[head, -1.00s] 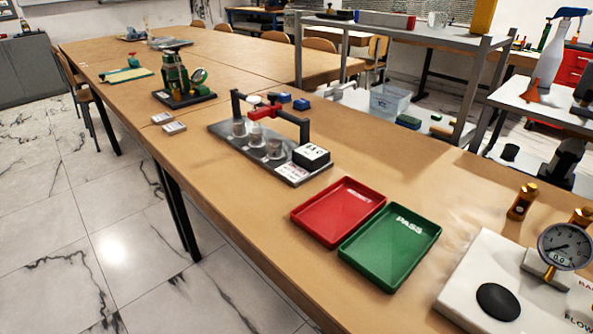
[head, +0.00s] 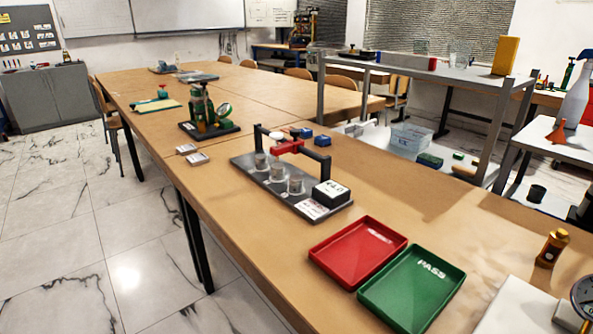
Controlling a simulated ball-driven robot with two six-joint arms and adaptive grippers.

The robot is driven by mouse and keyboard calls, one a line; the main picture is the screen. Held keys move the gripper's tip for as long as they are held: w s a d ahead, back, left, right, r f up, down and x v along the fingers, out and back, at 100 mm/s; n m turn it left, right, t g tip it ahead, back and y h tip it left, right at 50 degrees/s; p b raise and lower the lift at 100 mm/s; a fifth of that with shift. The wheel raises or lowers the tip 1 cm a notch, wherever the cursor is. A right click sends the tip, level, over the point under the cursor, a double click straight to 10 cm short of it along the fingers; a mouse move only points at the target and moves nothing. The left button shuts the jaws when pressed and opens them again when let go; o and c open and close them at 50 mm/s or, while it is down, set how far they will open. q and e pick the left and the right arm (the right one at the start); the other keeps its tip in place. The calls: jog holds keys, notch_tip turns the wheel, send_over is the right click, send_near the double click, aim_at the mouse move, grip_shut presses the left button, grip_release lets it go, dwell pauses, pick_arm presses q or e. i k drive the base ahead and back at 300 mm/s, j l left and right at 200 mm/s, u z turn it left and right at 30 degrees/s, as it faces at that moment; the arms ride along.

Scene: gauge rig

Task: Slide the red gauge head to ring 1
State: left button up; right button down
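The gauge rig (head: 262,184) stands on the wooden table in the middle of the head view. It has a dark base plate, two dark posts and a dark bar across them. The red gauge head (head: 285,148) sits on the bar, left of its middle. Several grey rings (head: 277,173) stand in a row on the base under the bar; their numbers are too small to read. A black box with a white display (head: 331,191) sits at the base's right end. Neither of my grippers shows in this view.
A red tray (head: 357,274) and a green PASS tray (head: 440,312) lie right of the rig. Blue blocks (head: 321,140) lie behind it. A green device (head: 203,122) on a dark base stands farther left. Bare table lies in front of the shelf (head: 440,75).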

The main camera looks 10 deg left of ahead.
aim_at(291, 146)
jog(key=j+z, duration=0.1)
jog(key=z, duration=0.35)
jog(key=j+z, duration=0.15)
jog(key=z, duration=0.3)
jog(key=j+z, duration=0.15)
jog(key=z, duration=0.3)
jog(key=j+z, duration=0.1)
jog(key=z, duration=0.35)
jog(key=k+j+z, duration=0.35)
jog(key=j, duration=0.2)
jog(key=k+j+z, duration=0.65)
jog(key=k+j, duration=0.7)
jog(key=k+j+z, duration=0.05)
jog(key=k, duration=0.05)
